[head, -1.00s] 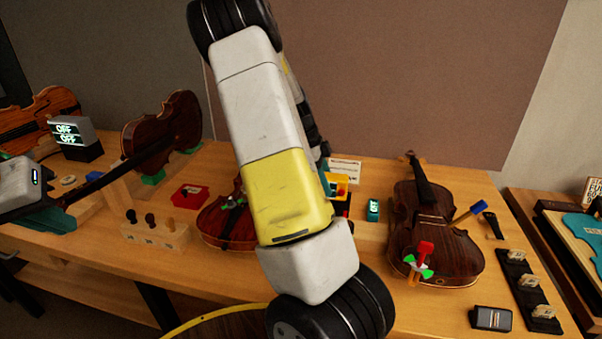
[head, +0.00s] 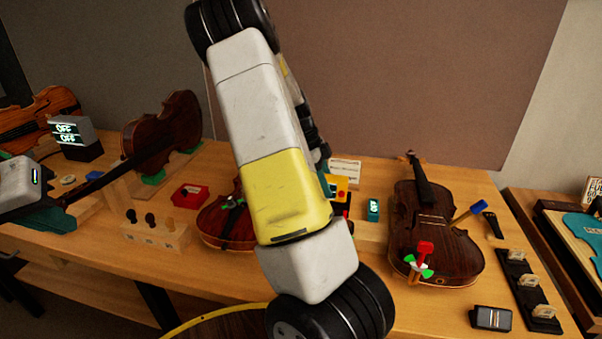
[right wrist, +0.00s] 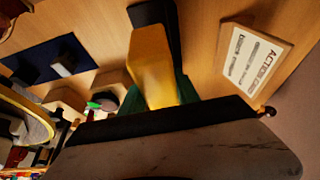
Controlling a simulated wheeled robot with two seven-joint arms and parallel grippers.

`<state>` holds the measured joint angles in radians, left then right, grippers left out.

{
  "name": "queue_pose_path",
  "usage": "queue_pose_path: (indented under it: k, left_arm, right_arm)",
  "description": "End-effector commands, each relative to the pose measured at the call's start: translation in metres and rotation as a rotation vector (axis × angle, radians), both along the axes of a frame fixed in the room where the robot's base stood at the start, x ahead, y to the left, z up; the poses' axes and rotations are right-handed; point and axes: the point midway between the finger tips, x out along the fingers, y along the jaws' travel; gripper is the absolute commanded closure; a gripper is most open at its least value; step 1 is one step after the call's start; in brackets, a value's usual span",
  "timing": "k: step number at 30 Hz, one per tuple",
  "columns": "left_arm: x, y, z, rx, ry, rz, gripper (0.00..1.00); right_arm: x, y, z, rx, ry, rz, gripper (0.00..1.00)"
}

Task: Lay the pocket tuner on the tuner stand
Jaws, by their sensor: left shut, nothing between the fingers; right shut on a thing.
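My right gripper (right wrist: 158,95) is shut on a yellow block (right wrist: 152,60), apparently the pocket tuner. The block stands out between the green fingers in the right wrist view. A dark flat piece (right wrist: 150,13) lies just beyond its far end, possibly the tuner stand; I cannot tell whether they touch. In the head view my right arm hides most of this spot, and the yellow piece (head: 342,184) shows just right of the arm, above the bench. My left gripper (head: 58,221) is shut and empty at the far left, away from the tuner.
A small teal device with a lit display (head: 373,209) stands right of the held piece. A violin (head: 432,240) lies further right; another (head: 215,222) lies partly behind my arm. A peg block (head: 155,234), red box (head: 190,195) and printed card (right wrist: 255,58) are also on the bench.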

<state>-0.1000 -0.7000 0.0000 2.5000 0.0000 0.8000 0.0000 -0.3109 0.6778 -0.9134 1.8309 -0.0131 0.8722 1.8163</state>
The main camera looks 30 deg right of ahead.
Motion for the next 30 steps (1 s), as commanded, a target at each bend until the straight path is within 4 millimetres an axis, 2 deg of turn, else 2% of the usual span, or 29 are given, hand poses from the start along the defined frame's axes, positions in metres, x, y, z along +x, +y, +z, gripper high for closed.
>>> queue_pose_path:
  k: [17,18,21,22,30]
  left_arm:
    - [0.0,0.0,0.0,0.0,0.0,0.0,1.0]
    - [0.0,0.0,0.0,0.0,0.0,0.0,1.0]
    - [0.0,0.0,0.0,0.0,0.0,0.0,1.0]
    - [0.0,0.0,0.0,0.0,0.0,0.0,1.0]
    - [0.0,0.0,0.0,0.0,0.0,0.0,1.0]
  right_arm:
    - [0.0,0.0,-0.015,-0.001,0.001,0.0,1.0]
    - [0.0,0.0,-0.015,0.0,0.0,0.0,0.6]
    - [0.0,0.0,-0.015,0.0,0.0,0.0,0.41]
    - [0.0,0.0,-0.015,0.0,0.0,0.0,0.37]
    - [0.0,0.0,-0.015,-0.001,0.001,0.0,0.37]
